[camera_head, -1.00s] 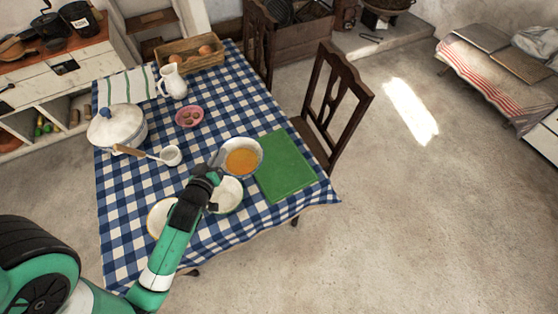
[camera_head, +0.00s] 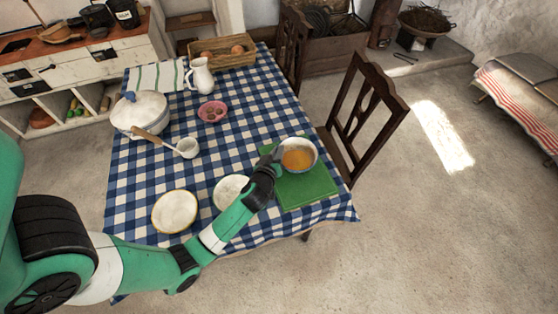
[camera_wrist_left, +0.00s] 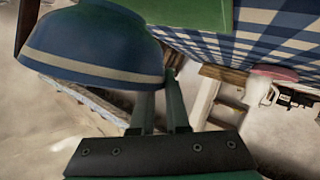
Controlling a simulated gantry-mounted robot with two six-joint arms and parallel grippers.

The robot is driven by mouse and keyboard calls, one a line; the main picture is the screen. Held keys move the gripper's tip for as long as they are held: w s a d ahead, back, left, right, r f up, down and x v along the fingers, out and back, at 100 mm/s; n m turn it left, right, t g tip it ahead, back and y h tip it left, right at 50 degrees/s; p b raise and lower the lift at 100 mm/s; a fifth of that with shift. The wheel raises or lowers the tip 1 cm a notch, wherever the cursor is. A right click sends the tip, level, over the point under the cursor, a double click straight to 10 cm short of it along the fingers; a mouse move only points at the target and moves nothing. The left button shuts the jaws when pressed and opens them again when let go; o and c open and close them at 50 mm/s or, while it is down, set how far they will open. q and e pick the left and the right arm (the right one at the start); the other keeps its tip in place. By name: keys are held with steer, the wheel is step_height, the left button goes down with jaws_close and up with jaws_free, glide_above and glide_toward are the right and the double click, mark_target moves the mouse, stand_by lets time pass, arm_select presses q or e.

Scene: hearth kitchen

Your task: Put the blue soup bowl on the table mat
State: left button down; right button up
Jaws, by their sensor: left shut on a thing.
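The blue soup bowl (camera_head: 298,158), with orange soup in it, is over the far part of the green table mat (camera_head: 303,190). My left gripper (camera_head: 275,157) is shut on the bowl's left side in the head view. In the left wrist view the bowl (camera_wrist_left: 90,45) is blue with a cream stripe, and the fingers (camera_wrist_left: 162,105) meet its edge. The mat (camera_wrist_left: 185,12) shows at the top there. I cannot tell whether the bowl's base touches the mat. My right gripper is not in view.
A plate (camera_head: 175,212) and a white dish (camera_head: 230,190) are on the checked tablecloth (camera_head: 130,190) near my arm. A ladle (camera_head: 187,148), tureen (camera_head: 142,112), pink bowl (camera_head: 212,112) and jug (camera_head: 200,76) stand farther back. A chair (camera_head: 362,115) is right of the table.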

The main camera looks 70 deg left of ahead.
mark_target(297, 158)
arm_select(q)
steer(key=f+b, duration=0.2)
steer(key=f, duration=0.1)
steer(key=shift+w+f, duration=0.1)
steer(key=shift+w, duration=0.25)
steer(key=shift+f, duration=0.25)
steer(key=shift+r, duration=0.1)
steer(key=shift+f, duration=0.2)
steer(key=c, duration=0.9)
jaws_free()
steer(key=shift+r, duration=0.1)
